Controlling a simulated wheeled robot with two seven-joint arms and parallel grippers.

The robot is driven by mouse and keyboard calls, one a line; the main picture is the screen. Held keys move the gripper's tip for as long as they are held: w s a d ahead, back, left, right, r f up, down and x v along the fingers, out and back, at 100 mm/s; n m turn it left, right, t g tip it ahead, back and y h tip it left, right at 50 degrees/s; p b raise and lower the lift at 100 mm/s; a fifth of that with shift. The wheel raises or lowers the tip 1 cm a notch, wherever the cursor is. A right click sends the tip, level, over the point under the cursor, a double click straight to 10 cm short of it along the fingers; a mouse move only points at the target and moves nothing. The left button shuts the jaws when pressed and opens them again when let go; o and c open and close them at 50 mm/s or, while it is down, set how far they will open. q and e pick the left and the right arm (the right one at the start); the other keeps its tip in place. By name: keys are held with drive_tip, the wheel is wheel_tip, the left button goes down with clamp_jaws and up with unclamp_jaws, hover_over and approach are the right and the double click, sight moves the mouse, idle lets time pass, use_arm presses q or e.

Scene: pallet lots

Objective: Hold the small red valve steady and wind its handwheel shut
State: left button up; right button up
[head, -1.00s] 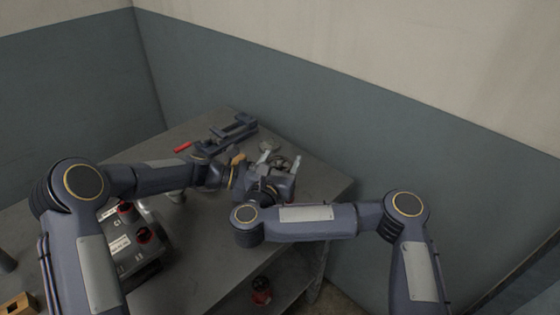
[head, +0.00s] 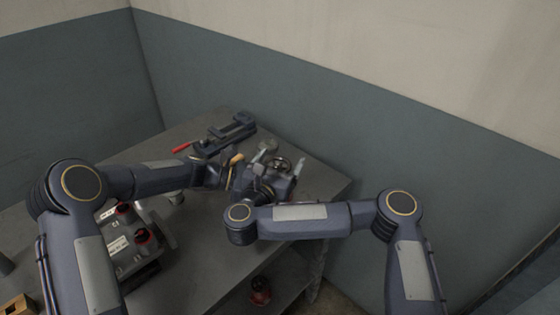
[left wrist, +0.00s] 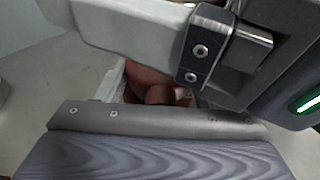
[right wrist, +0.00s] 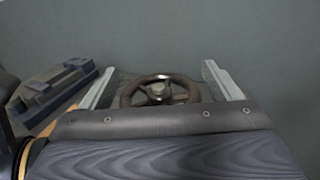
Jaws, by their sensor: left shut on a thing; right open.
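The small valve's dark handwheel (head: 281,164) shows in the head view near the bench's far right corner. It also shows in the right wrist view (right wrist: 160,91), with spokes and a pale hub. My right gripper (head: 283,162) is open, one finger on each side of the wheel, with gaps visible in its wrist view (right wrist: 161,82). My left gripper (head: 231,171) is shut on the valve. Its wrist view shows the reddish-brown valve body (left wrist: 147,80) at the jaws, partly hidden by the fingers.
A dark vise (head: 225,134) with a red handle stands behind my left gripper. A grey box with red knobs (head: 132,245) sits on the near left of the bench (head: 205,265). A wooden block (head: 17,305) lies at lower left. A red object (head: 260,290) is on the lower shelf.

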sight(280, 160)
wheel_tip(280, 160, up, 10)
idle(0.6)
